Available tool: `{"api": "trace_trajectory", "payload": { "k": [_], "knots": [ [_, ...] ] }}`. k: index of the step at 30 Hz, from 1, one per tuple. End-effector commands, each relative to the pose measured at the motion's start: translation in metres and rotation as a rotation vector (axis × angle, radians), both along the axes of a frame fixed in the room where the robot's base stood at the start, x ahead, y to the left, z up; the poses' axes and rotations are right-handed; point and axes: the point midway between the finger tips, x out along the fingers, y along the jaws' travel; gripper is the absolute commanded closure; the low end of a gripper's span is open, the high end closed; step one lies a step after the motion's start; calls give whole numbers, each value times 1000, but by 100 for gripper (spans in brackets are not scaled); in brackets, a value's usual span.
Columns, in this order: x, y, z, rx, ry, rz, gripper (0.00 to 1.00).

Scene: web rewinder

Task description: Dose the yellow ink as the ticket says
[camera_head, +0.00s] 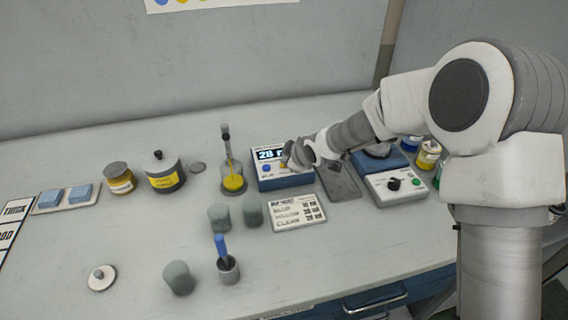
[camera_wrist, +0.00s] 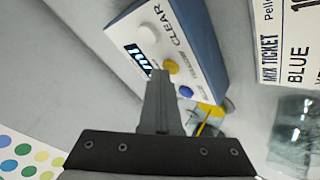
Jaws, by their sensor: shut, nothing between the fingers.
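A yellow-labelled pot (camera_head: 164,175) and a small jar (camera_head: 119,179) stand at left. Grey-green cups (camera_head: 219,217) and a holder with a blue-handled tool (camera_head: 228,267) are in front. A control unit (camera_head: 396,187) is at right.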

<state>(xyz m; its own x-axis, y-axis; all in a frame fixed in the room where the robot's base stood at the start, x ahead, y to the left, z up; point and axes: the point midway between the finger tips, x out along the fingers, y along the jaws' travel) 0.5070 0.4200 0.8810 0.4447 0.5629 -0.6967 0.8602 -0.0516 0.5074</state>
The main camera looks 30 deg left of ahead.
Motion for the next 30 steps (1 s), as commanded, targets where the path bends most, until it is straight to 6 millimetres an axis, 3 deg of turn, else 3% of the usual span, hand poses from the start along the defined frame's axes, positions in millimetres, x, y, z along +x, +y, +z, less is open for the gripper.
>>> {"api": "trace_trajectory", "payload": {
  "k": [6,20,30],
  "knots": [
    [0,-1,13,-1,0,-1,100],
    [0,0,18,0,-1,-1,100],
    [0,0,51,0,-1,-1,100]
  ]
}}
